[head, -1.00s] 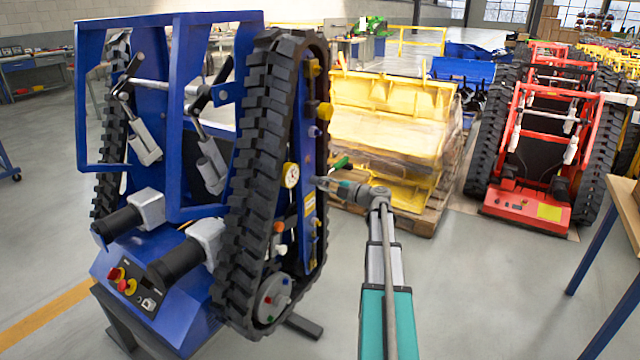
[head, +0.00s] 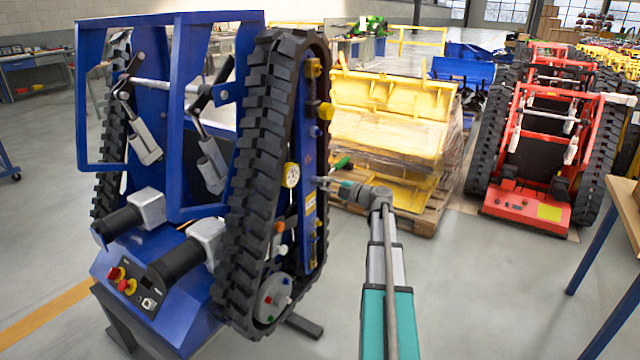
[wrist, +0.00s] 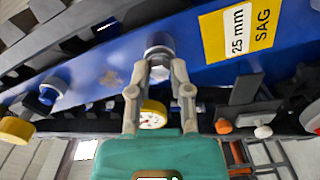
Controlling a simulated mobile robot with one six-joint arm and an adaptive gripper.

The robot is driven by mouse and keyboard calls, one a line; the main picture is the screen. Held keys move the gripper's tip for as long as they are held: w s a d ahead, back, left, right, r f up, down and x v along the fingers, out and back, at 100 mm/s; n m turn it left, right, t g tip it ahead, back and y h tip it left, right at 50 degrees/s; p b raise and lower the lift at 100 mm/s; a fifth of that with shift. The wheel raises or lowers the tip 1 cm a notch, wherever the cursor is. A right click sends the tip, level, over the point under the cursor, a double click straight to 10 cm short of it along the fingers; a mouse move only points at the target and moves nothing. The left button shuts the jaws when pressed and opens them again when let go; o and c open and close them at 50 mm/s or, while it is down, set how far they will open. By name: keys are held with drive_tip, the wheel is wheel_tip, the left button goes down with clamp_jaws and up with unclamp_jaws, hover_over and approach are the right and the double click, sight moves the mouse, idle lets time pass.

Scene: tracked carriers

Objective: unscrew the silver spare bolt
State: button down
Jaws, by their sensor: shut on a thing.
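The silver bolt (wrist: 158,47) stands out from the blue side beam (wrist: 105,75) of the tracked carrier, left of the yellow "25 mm SAG" label (wrist: 238,31) in the wrist view. My gripper (wrist: 158,66) is shut on the bolt, with one finger on each side of its head. The bolt's shank is hidden. In the head view my gripper (head: 322,182) reaches from the right to the beam inside the black track (head: 262,150), and the bolt is too small to make out there.
A yellow-rimmed gauge (wrist: 152,115) sits close below my fingers. A blue-ended fitting (wrist: 50,90), a yellow knob (wrist: 15,130), an orange knob (wrist: 223,126) and a white knob (wrist: 263,131) are nearby.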

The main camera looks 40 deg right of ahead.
drive_tip(key=c, duration=0.7)
unclamp_jaws()
drive_tip(key=shift+s+d, duration=0.1)
drive_tip(key=shift+s, duration=0.15)
drive_tip(key=shift+w, duration=0.1)
drive_tip(key=shift+m, duration=0.3)
drive_tip(key=shift+m, duration=0.7)
drive_tip(key=m, duration=0.4)
drive_tip(key=shift+m, duration=1.9)
